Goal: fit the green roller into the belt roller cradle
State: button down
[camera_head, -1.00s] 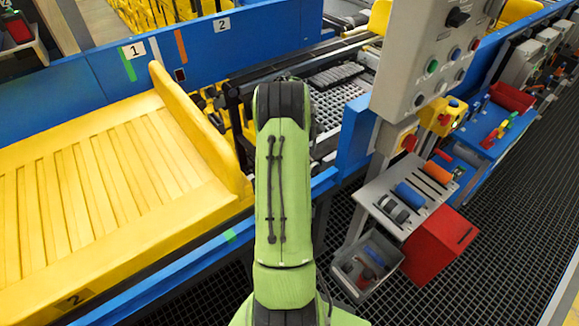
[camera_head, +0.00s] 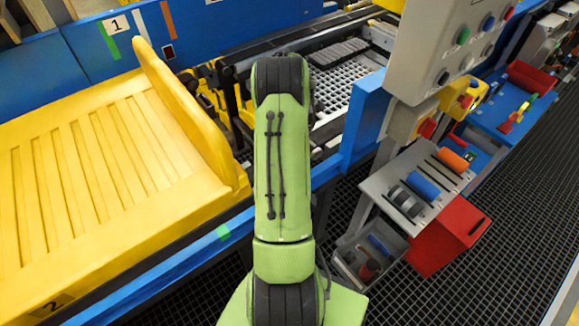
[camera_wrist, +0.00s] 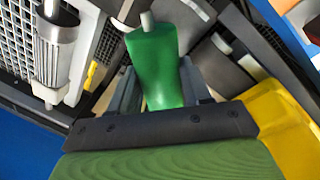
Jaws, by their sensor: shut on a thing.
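The green roller (camera_wrist: 155,62) is in the wrist view, with a pale shaft end showing at its top. My gripper (camera_wrist: 162,88) is shut on it, with one grey finger on each side. The roller points away from the gripper, towards dark and pale metal parts of the conveyor. I cannot tell which of these parts is the belt roller cradle, or whether the roller touches it. In the head view my green arm hides the gripper and the roller.
A metallic roller (camera_wrist: 54,45) is at left in the wrist view. A yellow chute (camera_head: 95,170) lies left of my arm. At right are a control panel (camera_head: 455,60), a sloped rack (camera_head: 376,188) with orange and blue rollers, a grey bin (camera_head: 347,268) and a red box (camera_head: 455,240).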

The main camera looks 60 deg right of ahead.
notch_tip(320, 180, down, 4)
jog(key=b, duration=0.3)
jog(key=shift+a+f, duration=0.1)
jog(key=shift+f, duration=0.05)
notch_tip(320, 180, down, 10)
jog(key=b, duration=0.3)
jog(key=shift+f+b, duration=0.5)
jog(key=shift+f, duration=0.1)
jog(key=c, duration=0.5)
grip_release()
jog(key=shift+r, duration=0.1)
notch_tip(320, 180, up, 13)
jog(key=a+p, duration=0.2)
jog(key=p, duration=0.1)
jog(key=shift+s+p, duration=0.35)
jog(key=shift+p, duration=0.05)
